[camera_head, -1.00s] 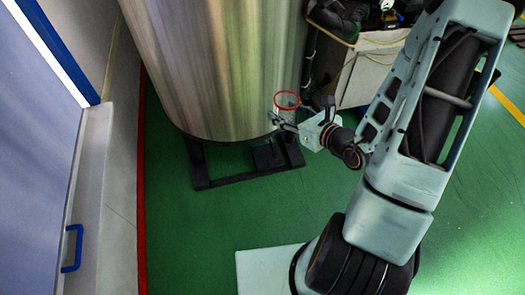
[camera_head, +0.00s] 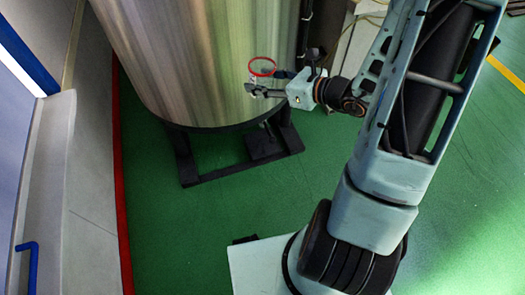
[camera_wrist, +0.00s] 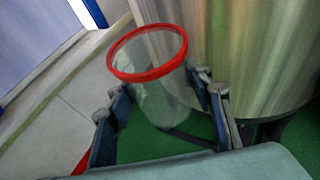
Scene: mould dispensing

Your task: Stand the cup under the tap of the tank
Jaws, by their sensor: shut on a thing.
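A clear cup with a red rim (camera_head: 262,66) is held in my gripper (camera_head: 262,90), in front of the tank's lower wall in the head view. In the wrist view the cup (camera_wrist: 160,85) stands roughly upright between the two fingers of my gripper (camera_wrist: 160,105), its rim above them. The tank (camera_head: 200,50) is a large brushed-metal cylinder, also at the upper right of the wrist view (camera_wrist: 250,60). I cannot make out the tap in either view.
The tank stands on a dark frame (camera_head: 188,165) with a foot reaching out over the green floor (camera_head: 190,225). A pale wall with a red base strip (camera_head: 119,180) runs along the left. A white cabinet (camera_head: 357,40) stands behind my arm. Open floor lies in front of the tank.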

